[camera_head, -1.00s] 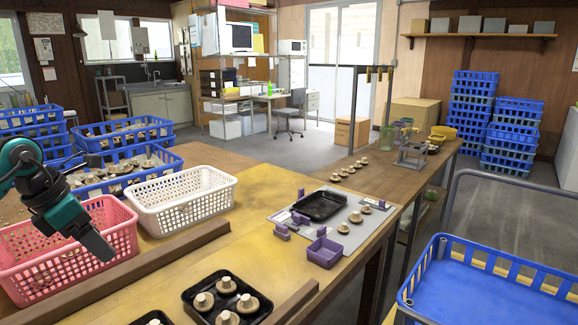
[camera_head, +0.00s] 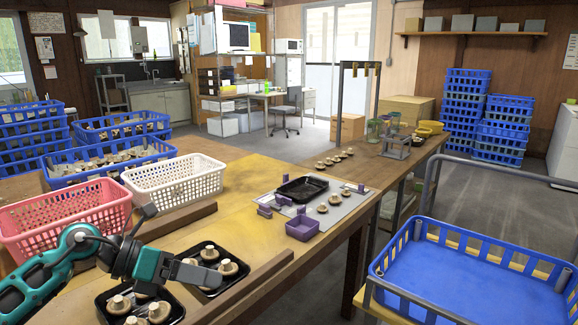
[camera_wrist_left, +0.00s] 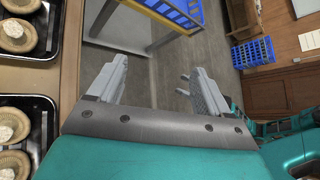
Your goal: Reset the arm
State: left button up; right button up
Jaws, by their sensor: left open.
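My left gripper (camera_head: 200,272) is at the front of the wooden table in the head view, above and partly in front of a black tray (camera_head: 245,284) of mushrooms. My left arm comes in from the lower left. In the left wrist view the gripper's two fingers (camera_wrist_left: 160,85) are spread apart with nothing between them. Behind them show the floor and a table edge. My right gripper is not seen.
A second black tray (camera_head: 100,311) holds mushrooms at the front. Pink (camera_head: 75,218) and white (camera_head: 180,184) baskets stand behind the arm. A wooden strip (camera_head: 245,290) lies right of the trays. A blue crate (camera_head: 480,265) stands at lower right.

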pick_arm(q)
jog(key=s+d+f+n+t+h+b, duration=0.2)
jog(key=s+d+n+h, duration=0.1)
jog(key=d+n+h, duration=0.3)
jog(key=s+a+f+n+t+y+b, duration=0.2)
jog(key=s+f+n+y, duration=0.3)
jog(key=f+n, duration=0.5)
jog(key=s+a+f+n+t+y+b, duration=0.15)
jog(key=s+f+n+y, duration=0.5)
jog(key=n, duration=0.65)
jog(key=s+a+f+n+t+y+b, duration=0.2)
jog(key=s+f+n+y, duration=0.15)
jog(key=f+n, duration=0.75)
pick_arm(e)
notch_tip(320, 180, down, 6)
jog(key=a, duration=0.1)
pick_arm(q)
notch_tip(320, 180, up, 11)
jog(key=s+a+y+p, duration=0.1)
jog(key=s+a+p, duration=0.1)
jog(key=p, duration=1.3)
jog(key=shift+a+f, duration=0.2)
jog(key=shift+a, duration=0.05)
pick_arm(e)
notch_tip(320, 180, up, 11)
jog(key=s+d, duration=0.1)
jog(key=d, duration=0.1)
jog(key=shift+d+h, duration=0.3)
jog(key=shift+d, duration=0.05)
